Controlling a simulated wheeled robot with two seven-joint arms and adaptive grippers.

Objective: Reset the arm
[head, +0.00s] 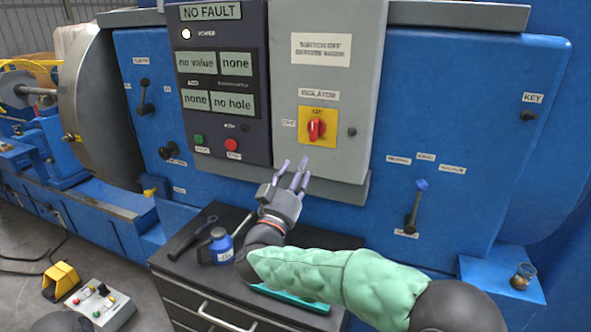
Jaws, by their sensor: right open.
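My right gripper (292,172) is open and empty in the head view. Its fingers point up in front of the grey isolator panel (312,78), below and a little left of the red rotary switch (316,129) on its yellow plate. The fingers look apart from the switch; the exact gap to the panel cannot be told. My right arm, in a green quilted sleeve, comes in from the lower right and crosses over the dark tool cabinet. My left gripper is not in view.
A dark display panel (222,128) adjoins the isolator panel. A blue oil can (221,246) and a dark tool (192,238) lie on the cabinet top beside my arm. A lever (416,205) sticks out at the right. A control box (100,303) and yellow pedal (61,280) are on the floor.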

